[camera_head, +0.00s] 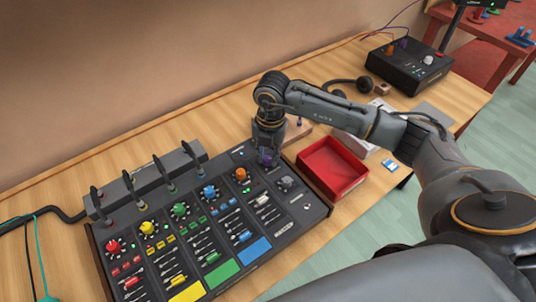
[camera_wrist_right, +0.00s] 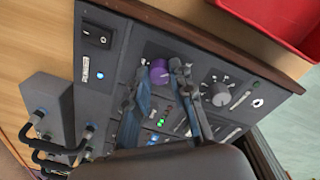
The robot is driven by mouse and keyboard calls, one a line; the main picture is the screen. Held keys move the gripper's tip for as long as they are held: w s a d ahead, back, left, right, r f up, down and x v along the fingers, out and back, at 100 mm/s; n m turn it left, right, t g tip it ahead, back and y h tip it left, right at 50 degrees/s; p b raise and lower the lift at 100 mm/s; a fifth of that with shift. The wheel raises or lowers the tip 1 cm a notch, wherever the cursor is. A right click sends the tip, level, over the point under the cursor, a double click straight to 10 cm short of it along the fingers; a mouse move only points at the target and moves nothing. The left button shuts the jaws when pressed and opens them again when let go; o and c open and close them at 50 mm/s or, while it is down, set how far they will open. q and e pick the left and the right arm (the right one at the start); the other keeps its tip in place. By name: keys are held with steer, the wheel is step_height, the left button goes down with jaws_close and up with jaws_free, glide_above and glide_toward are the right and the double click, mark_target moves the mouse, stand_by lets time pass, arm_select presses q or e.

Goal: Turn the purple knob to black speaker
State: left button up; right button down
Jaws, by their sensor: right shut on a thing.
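The purple knob (camera_head: 267,158) sits near the top right of the black mixing panel (camera_head: 316,212). My right gripper (camera_head: 266,148) comes down onto it from above. In the right wrist view the purple knob (camera_wrist_right: 159,74) shows between the two fingers of my right gripper (camera_wrist_right: 160,70), which is shut on it. The fingers hide part of the knob and the panel around it. The knob's pointer and any speaker mark beside it are too small to read. My left gripper is in neither view.
Red, yellow, green, blue and orange knobs line the panel to the left. Cables plug in along its rear block (camera_head: 150,180). A red tray (camera_head: 333,168) stands right of the panel. A black box with knobs (camera_head: 405,66) and headphones lie farther back.

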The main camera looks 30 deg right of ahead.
mark_target(270, 159)
stand_by(0.5)
steer(key=c, duration=1.1)
jaws_free()
steer(key=shift+c, duration=0.2)
step_height(270, 159, up, 12)
steer(key=shift+s+d, duration=0.2)
